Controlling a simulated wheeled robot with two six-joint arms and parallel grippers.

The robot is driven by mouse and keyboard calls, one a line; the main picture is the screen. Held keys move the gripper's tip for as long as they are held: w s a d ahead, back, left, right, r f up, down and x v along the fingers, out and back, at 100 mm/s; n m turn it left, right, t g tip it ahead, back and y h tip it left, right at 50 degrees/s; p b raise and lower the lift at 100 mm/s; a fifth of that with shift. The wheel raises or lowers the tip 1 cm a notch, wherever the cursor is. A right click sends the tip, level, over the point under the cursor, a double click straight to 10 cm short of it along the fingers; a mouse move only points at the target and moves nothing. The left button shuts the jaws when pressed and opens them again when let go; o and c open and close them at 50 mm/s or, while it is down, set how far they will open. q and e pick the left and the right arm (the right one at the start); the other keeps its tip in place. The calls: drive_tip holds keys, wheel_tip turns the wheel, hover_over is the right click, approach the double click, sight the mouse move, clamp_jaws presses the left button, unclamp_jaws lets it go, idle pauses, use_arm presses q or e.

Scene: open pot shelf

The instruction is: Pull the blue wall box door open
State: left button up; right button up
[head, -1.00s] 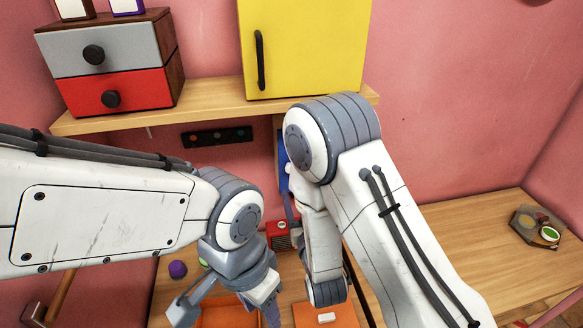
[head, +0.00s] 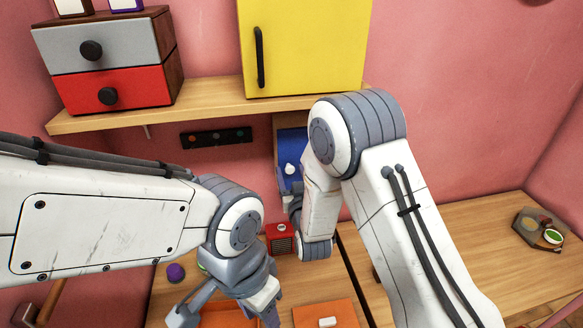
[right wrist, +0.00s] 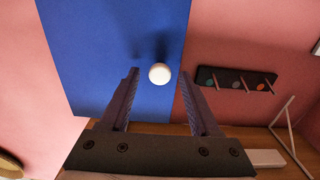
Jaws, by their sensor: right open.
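The blue wall box door (head: 290,145) is on the pink wall under the shelf, partly behind my right arm. Its round white knob (head: 290,169) shows in the head view. In the right wrist view the blue door (right wrist: 90,40) fills the upper left, and the knob (right wrist: 159,74) appears between the fingertips of my right gripper (right wrist: 160,73). The right gripper is open; I cannot tell whether it touches the knob. In the head view the right gripper (head: 291,196) is small, just below the knob. My left gripper (head: 226,314) is open and empty at the lower edge.
The wooden shelf (head: 205,113) above holds a yellow cabinet (head: 305,45) and a drawer unit (head: 105,60). A dark hook strip (head: 216,137) is on the wall at left. Below are a red box (head: 281,238), a purple ball (head: 175,272) and an orange lid (head: 322,314). The right table is mostly clear.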

drive_tip(key=shift+w, duration=0.25)
clamp_jaws()
idle(1.4)
